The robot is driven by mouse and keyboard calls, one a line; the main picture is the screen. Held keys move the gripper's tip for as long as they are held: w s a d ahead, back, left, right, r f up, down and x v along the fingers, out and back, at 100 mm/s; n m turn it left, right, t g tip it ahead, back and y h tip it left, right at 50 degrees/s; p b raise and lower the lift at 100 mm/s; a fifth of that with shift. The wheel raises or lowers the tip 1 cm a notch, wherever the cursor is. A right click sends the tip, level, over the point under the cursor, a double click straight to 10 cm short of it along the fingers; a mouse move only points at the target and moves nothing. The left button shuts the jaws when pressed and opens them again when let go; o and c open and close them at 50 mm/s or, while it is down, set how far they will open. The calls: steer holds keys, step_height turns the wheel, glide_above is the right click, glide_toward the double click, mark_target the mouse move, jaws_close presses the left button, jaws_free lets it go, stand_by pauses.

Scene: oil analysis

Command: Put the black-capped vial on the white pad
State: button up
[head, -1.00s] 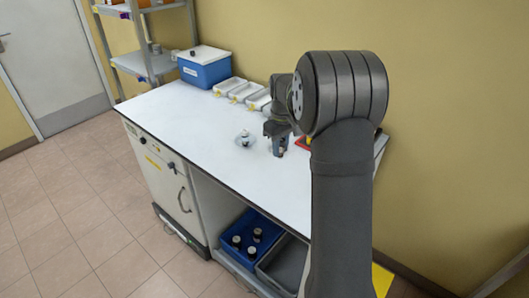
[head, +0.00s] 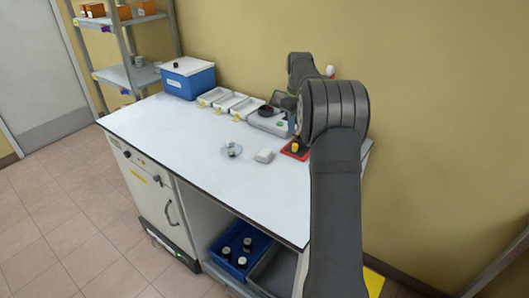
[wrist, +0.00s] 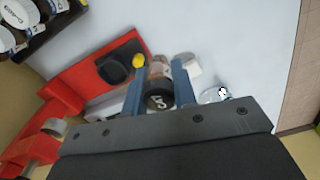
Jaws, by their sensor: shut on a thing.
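My gripper (wrist: 158,78) is shut on a vial with a black cap (wrist: 158,98), which sits between its two blue fingers in the wrist view. The cap faces the camera and bears a white mark. In the head view my gripper (head: 291,120) is partly hidden by my arm, above the back right of the bench, and the vial cannot be made out. A small white pad (head: 264,156) lies on the bench, left of a red plate. A white block beside the right finger (wrist: 190,63) in the wrist view looks like this pad.
The red plate (head: 296,152) carries a yellow knob (wrist: 139,60). A glass dish (head: 232,150) stands left of the pad. White trays (head: 230,102) and a blue box (head: 188,78) line the back. A rack of labelled vials (wrist: 28,22) is near my gripper. The bench's left front is clear.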

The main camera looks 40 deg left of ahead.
steer(key=a+f, duration=0.2)
steer(key=a, duration=0.1)
steer(key=s+a+f, duration=0.1)
steer(key=a+f, duration=0.1)
steer(key=a, duration=0.2)
steer(key=s+a+f, duration=0.1)
steer(key=a+f, duration=0.1)
steer(key=a, duration=0.2)
steer(key=shift+a+f, duration=0.1)
steer(key=shift+f, duration=0.3)
steer(key=shift+s+a+f, duration=0.1)
steer(key=shift+f, duration=1.95)
steer(key=shift+f, duration=0.15)
steer(key=o, duration=1)
step_height(320, 180, up, 12)
steer(key=shift+r, duration=0.15)
